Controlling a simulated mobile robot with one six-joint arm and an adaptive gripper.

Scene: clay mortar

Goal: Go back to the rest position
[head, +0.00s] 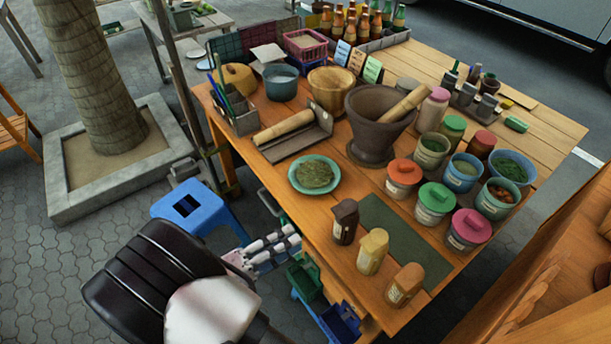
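My gripper (292,236) shows in the head view as two pale, dark-banded fingers beside the left edge of the wooden table (318,222). The fingers lie close together, and how far apart their tips are is too small to tell. I see nothing clearly held between them. A dark clay mortar (370,149) stands upright on the table, apart from my gripper. A wooden pestle (405,103) leans in it with its handle up to the right.
A green plate of herbs (314,175) and three spice jars (345,221) stand near the table's left and front edges. Several lidded pots (435,201) crowd the right. A blue stool (200,205) and crates (341,322) are beside the table. Paving left of the stool is clear.

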